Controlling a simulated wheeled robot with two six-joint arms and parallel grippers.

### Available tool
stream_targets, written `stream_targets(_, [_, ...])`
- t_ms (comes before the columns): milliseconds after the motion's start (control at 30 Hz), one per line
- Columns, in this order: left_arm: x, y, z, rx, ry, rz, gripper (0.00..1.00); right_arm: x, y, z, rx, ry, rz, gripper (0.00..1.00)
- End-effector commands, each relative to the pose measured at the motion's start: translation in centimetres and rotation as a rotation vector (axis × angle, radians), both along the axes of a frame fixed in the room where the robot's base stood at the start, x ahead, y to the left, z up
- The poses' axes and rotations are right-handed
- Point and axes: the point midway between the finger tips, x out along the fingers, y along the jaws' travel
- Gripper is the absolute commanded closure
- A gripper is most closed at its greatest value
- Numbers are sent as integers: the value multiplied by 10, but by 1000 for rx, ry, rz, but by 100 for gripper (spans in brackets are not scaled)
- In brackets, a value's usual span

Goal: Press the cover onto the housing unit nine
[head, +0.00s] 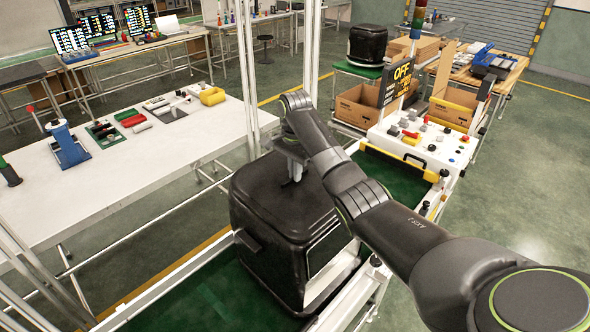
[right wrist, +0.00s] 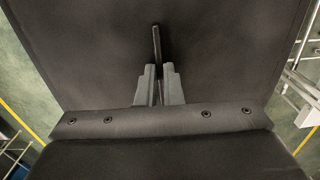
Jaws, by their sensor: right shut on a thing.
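The housing unit (head: 325,243) is a black box with a white lower edge and a side handle, upright on the green conveyor belt. Its dark top, which appears to be the cover (head: 255,190), lies on the housing; I cannot tell whether any gap is left. My right gripper (head: 292,178) points down over the middle of the top. In the right wrist view, the gripper's fingers (right wrist: 159,90) are shut on a thin dark upright rib (right wrist: 156,45) of the cover (right wrist: 95,50). My left gripper is in neither view.
A white table (head: 60,200) with tools and parts is at left. Another black unit (head: 367,42) stands farther back. Metal posts (head: 245,60) rise beside the conveyor.

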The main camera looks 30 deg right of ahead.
Motion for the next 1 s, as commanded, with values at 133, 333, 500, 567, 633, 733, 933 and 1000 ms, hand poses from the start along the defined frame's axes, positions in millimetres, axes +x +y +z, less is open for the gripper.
stream_targets(133, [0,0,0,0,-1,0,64,0,0,0,0,-1,0,100])
stream_targets(333, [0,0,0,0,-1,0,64,0,0,1,0,-1,0,100])
stream_targets(500, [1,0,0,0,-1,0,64,0,0,-2,0,-1,0,100])
stream_targets(567, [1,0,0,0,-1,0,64,1,0,-3,0,-1,0,100])
stream_targets(633, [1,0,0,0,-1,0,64,1,0,-3,1,-2,0,100])
stream_targets(733, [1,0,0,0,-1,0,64,1,0,-3,1,-2,0,100])
stream_targets(933, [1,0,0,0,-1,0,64,1,0,-3,1,-2,0,75])
stream_targets(1000, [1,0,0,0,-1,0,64,1,0,-3,0,-1,0,68])
